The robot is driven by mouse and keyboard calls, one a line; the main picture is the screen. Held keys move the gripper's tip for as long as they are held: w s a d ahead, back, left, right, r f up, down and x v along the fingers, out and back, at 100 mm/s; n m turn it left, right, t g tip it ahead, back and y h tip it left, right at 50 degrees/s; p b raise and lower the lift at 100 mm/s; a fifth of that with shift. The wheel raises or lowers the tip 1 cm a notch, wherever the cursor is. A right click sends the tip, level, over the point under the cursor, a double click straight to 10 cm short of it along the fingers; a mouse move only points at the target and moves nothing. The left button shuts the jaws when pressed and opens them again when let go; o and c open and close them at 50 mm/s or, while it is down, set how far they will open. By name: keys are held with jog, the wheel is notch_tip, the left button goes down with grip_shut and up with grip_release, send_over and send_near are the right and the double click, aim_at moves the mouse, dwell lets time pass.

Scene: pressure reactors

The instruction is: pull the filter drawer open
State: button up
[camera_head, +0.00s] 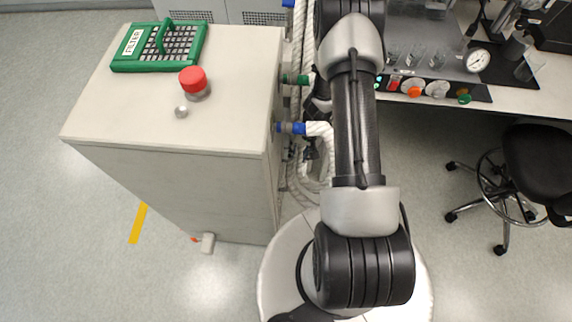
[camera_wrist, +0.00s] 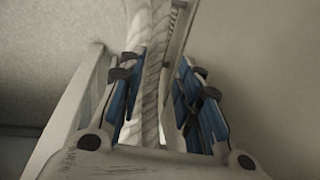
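A green-framed filter (camera_head: 118,66) with a grid, a raised green handle (camera_head: 162,37) and a white FILTER label lies at the back left of the top of the white cabinet (camera_head: 125,110). I cannot tell from this view whether it slides as a drawer. My gripper is mostly hidden behind my arm in the head view, beside the cabinet's right side. In the wrist view my gripper (camera_wrist: 159,82) has its two blue-padded fingers apart. A pale braided hose (camera_wrist: 153,95) shows in the gap; I cannot tell whether it is between or beyond the fingers. The filter is not in the wrist view.
A red knob (camera_head: 193,80) and a small metal knob (camera_head: 181,112) stand on the cabinet top. White hoses with a green fitting (camera_head: 295,79) and a blue fitting (camera_head: 291,128) leave its right side. A bench with glassware and a gauge (camera_head: 478,60), and a black chair (camera_head: 540,165), are right.

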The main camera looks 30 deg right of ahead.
aim_at(289, 174)
jog(key=f+b, duration=0.1)
jog(key=f, duration=0.4)
jog(key=w+a+f+b, duration=0.1)
jog(key=f+b, duration=0.1)
jog(key=f, duration=0.3)
jog(key=a+f+b, duration=0.1)
jog(key=f, duration=0.5)
jog(key=shift+w+a+b, duration=0.25)
jog(key=shift+w+b, duration=0.05)
jog(key=shift+c, duration=0.2)
grip_shut()
